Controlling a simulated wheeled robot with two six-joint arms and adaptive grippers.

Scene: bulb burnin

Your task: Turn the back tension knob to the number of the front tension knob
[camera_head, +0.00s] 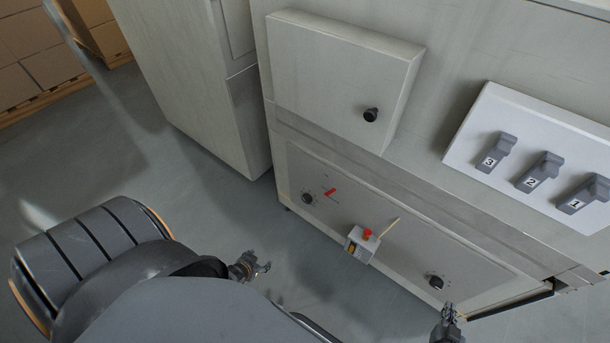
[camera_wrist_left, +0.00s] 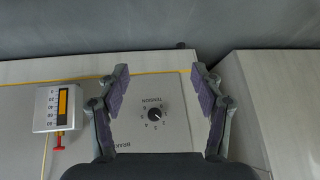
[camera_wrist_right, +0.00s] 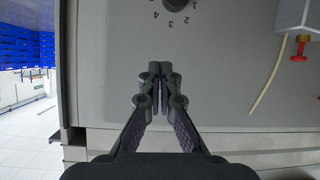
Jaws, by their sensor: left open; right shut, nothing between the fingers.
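Two dark tension knobs sit on the low panel in the head view: a left knob (camera_head: 308,198) and a right knob (camera_head: 436,282). The left wrist view shows one knob (camera_wrist_left: 157,114) under the word TENSION, ringed by numbers; I cannot read its setting surely. My left gripper (camera_head: 255,268) is open, its fingers (camera_wrist_left: 160,69) either side of that knob in the picture, apart from it. My right gripper (camera_head: 448,318) is shut and empty below the right knob. In the right wrist view its fingertips (camera_wrist_right: 157,68) are apart from a partly cut-off knob (camera_wrist_right: 178,4) with numbers.
A red handle (camera_head: 330,192) is near the left knob. A cabinet door (camera_head: 340,75) and numbered switches (camera_head: 537,172) are above.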

